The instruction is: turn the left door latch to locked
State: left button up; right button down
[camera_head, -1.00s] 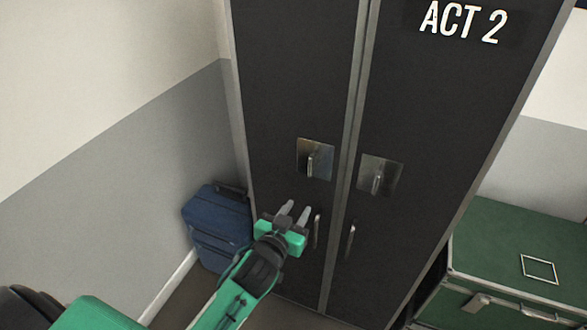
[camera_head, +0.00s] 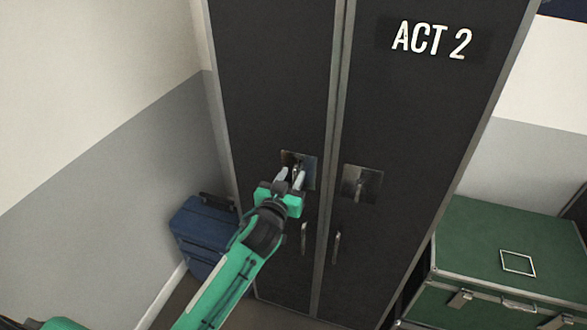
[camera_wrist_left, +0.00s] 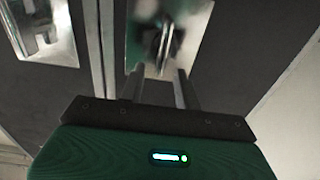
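The left door latch (camera_head: 299,162) is a small metal lever on a shiny square plate, set on the left black door of the wardrobe. My left gripper (camera_head: 290,176) is at the lower part of that plate, its two fingers spread with the lever between or just beyond their tips. In the left wrist view the latch lever (camera_wrist_left: 165,45) stands on its plate above the fingertips (camera_wrist_left: 158,72), which are apart. I cannot tell whether the fingers touch the lever. My right gripper is not in view.
The right door latch (camera_head: 361,184) sits on its own plate. Vertical handles (camera_head: 304,238) are below the latches. A blue suitcase (camera_head: 203,235) stands at the wall to the left, and a green trunk (camera_head: 490,250) stands to the right.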

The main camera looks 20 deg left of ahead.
pick_arm(q)
jog(key=shift+w, duration=1)
grip_shut()
jog(key=shift+d, duration=0.1)
